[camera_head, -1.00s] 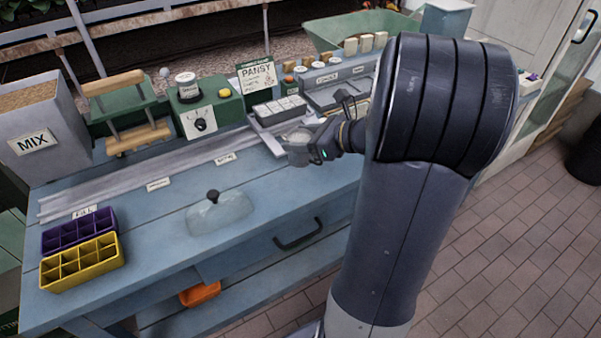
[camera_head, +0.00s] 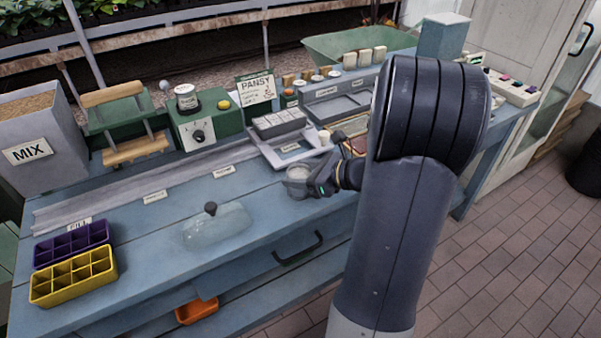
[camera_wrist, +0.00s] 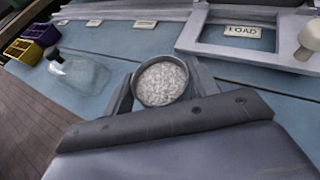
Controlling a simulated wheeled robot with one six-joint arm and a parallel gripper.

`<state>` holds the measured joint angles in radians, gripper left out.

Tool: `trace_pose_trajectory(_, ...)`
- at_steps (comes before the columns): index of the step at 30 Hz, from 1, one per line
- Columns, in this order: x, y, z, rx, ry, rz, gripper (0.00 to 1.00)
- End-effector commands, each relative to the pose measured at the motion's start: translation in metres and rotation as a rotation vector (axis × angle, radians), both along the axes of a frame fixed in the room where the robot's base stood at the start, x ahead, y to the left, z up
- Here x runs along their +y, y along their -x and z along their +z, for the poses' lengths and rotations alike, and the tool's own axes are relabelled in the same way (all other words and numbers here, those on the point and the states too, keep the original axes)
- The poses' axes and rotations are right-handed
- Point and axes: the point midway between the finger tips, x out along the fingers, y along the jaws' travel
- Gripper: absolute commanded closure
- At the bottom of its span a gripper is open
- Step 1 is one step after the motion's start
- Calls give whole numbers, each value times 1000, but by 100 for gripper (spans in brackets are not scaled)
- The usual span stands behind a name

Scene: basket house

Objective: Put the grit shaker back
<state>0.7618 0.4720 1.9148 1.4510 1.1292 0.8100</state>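My gripper (camera_head: 305,182) is shut on the grit shaker (camera_head: 297,173), a round cup with pale speckled grit inside. In the wrist view the shaker (camera_wrist: 161,80) stands between the fingers of my gripper (camera_wrist: 160,98) with its open top facing the camera. It is over the front part of the blue bench, in front of the grey tray; I cannot tell its exact height. A grey rack (camera_head: 337,100) with a label too small to read stands at the back right, with several small round-topped containers (camera_head: 316,77) along it.
A clear cover with a dark knob (camera_head: 217,224) lies left of my gripper. A grey tray (camera_head: 303,162) with a label and a pale knobbed tool (camera_head: 325,137) are behind it. Yellow (camera_head: 74,277) and purple (camera_head: 73,244) cell trays sit far left. The bench between is mostly clear.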

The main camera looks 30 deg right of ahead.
Motion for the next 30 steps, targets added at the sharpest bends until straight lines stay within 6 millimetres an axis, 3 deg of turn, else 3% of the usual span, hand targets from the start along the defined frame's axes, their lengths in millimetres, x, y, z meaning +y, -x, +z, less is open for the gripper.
trace_pose_trajectory(6,0,0,0,0,0,0,25)
trace_pose_trajectory(17,0,0,7,0,0,0,25)
trace_pose_trajectory(30,-42,62,37,-1,2,-6,25)
